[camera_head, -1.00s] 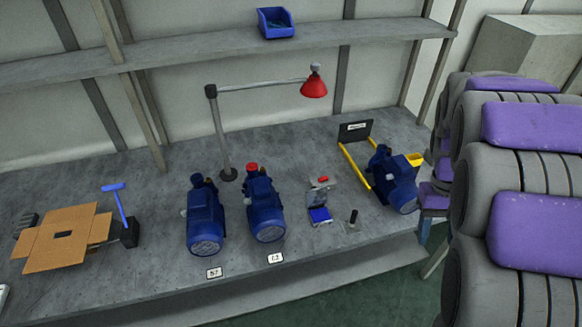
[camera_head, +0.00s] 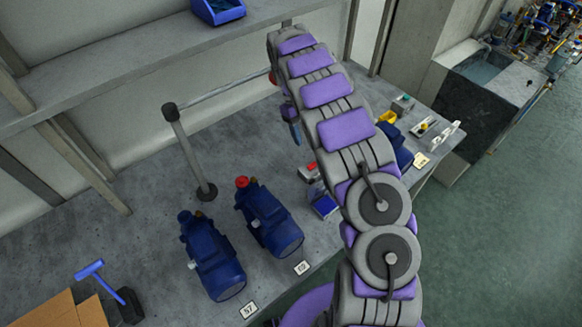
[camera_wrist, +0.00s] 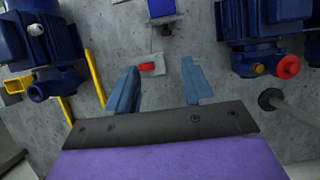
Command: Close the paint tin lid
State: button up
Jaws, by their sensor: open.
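I cannot make out a paint tin or its lid for certain in either view. My gripper (camera_wrist: 160,65) is open and empty in the wrist view, its two blue fingers apart above the grey bench. A small red piece on a pale plate (camera_wrist: 148,67) lies below, between the fingertips. In the head view my arm crosses the bench, and my gripper (camera_head: 292,122) shows only partly, left of the arm. A blue box (camera_head: 325,206) and a small red piece (camera_head: 308,169) sit just left of the arm.
Two blue pumps (camera_head: 213,256) (camera_head: 268,217) stand left of my arm. Another blue pump (camera_head: 403,157) is partly hidden behind it. A blue bin (camera_head: 218,12) sits on the shelf. Small items (camera_head: 425,126) lie at the bench's right end.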

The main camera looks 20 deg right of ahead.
jog(key=a, duration=0.3)
jog(key=b, duration=0.1)
send_near(315, 188)
jog(key=w+r, duration=0.2)
jog(key=w, duration=0.1)
jog(key=x, duration=0.5)
jog(key=b+x, duration=0.1)
jog(key=x, duration=0.4)
jog(key=shift+w+d+f, duration=0.15)
jog(key=shift+w, duration=0.05)
jog(key=shift+a, duration=0.7)
jog(key=c, duration=0.3)
jog(key=shift+c, duration=0.8)
jog(key=shift+d, duration=0.4)
jog(key=c, duration=0.4)
jog(key=shift+a, duration=0.1)
grip_shut()
